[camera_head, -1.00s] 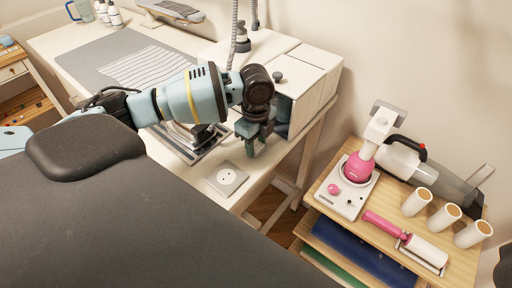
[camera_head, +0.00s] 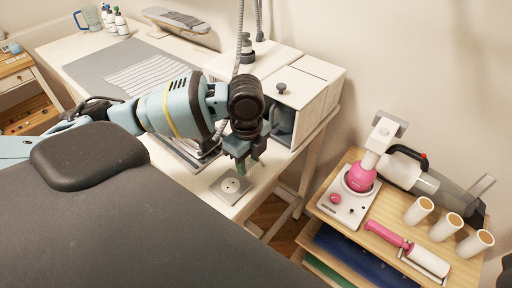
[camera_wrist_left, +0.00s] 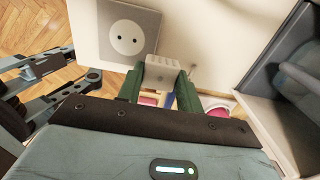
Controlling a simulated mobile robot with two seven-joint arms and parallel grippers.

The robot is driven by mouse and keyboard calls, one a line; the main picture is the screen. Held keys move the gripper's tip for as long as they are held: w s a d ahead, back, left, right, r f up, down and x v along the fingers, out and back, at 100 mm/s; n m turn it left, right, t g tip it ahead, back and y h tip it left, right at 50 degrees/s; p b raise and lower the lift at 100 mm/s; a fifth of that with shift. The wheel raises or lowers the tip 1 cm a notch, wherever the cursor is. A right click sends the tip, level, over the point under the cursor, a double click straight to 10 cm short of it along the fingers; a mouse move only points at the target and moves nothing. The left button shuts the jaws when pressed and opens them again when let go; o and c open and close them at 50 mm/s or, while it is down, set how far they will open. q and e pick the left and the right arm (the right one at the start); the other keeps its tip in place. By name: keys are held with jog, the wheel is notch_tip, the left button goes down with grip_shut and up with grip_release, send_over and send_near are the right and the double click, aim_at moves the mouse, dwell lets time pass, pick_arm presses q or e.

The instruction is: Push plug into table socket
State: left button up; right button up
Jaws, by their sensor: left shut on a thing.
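The table socket (camera_head: 231,186) is a grey square plate with a round white face and two holes, on the near corner of the white table. It also shows in the wrist view (camera_wrist_left: 127,38). My left gripper (camera_head: 246,164) is just behind and right of it in the head view. Its green fingers are shut on the plug (camera_wrist_left: 161,68), a small white ribbed block. The plug is beside the socket's face in the wrist view, and its pins are hidden. Dark links (camera_wrist_left: 45,80) at the left of the wrist view may be my right arm; its jaw state is unclear.
A white cabinet (camera_head: 312,92) stands behind the gripper, with a metal plate partly hidden under my arm. A wooden cart (camera_head: 352,244) with a pink-topped device, rolls and a lint roller stands to the right. A floor gap separates cart and table.

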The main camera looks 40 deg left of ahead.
pick_arm(q)
jog(key=s, duration=0.3)
jog(key=s+d, duration=0.1)
jog(key=s, duration=0.4)
jog(key=shift+s+d+r, duration=0.35)
jog(key=shift+r, duration=0.05)
pick_arm(e)
jog(key=shift+w+d+r, duration=0.2)
jog(key=shift+d+r, duration=0.05)
jog(key=shift+r, duration=0.05)
jog(key=shift+a, duration=0.15)
